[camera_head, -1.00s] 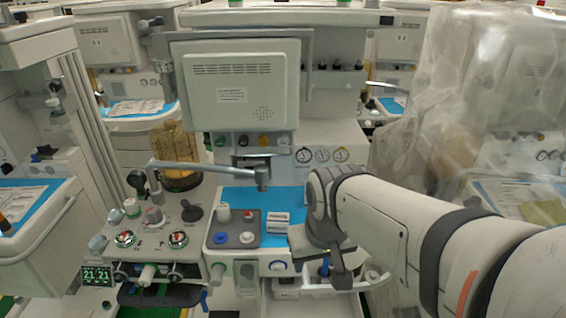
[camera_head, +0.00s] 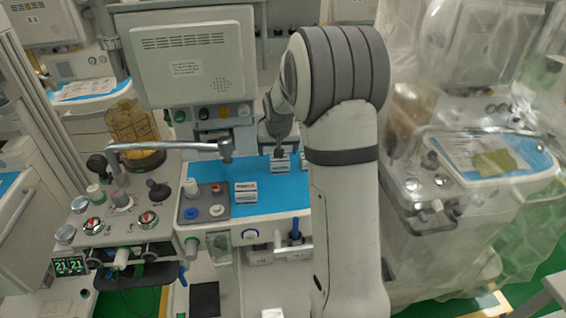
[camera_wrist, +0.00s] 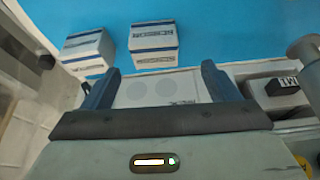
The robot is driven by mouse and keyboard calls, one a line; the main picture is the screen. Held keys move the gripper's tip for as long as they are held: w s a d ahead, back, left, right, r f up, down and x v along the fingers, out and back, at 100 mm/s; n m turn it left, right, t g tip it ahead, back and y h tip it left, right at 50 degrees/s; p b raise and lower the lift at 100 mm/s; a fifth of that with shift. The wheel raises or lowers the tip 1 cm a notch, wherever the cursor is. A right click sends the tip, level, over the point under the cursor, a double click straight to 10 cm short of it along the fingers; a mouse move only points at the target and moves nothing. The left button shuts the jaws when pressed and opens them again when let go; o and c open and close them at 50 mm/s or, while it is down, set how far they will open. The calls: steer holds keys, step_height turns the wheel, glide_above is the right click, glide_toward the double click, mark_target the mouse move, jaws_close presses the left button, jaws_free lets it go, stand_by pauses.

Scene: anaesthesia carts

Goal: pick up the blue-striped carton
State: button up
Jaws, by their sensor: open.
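Small white cartons with dark blue bands stand on the blue work surface (camera_head: 262,203). In the head view one carton (camera_head: 245,192) stands in front, and another (camera_head: 280,164) is farther back below my gripper (camera_head: 280,150). A third (camera_head: 303,163) is partly hidden by my arm. In the wrist view two banded cartons, one in the middle (camera_wrist: 153,45) and one at left (camera_wrist: 88,47), lie beyond the fingertips. My gripper (camera_wrist: 160,83) is open. A white surface with faint circles and dark print shows between its fingers; I cannot tell whether it is a carton.
A grey tray (camera_head: 207,212) with knob-like items is left of the front carton. A jointed metal bar (camera_head: 170,146) reaches over the left side. A monitor (camera_head: 192,58) stands behind. A plastic-draped cart (camera_head: 440,200) is at right.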

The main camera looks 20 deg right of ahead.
mark_target(280, 161)
steer(key=x, duration=0.4)
steer(key=p+x, duration=0.1)
steer(key=x, duration=0.2)
steer(key=shift+s+d, duration=0.3)
steer(key=shift+c, duration=0.3)
steer(key=c, duration=1)
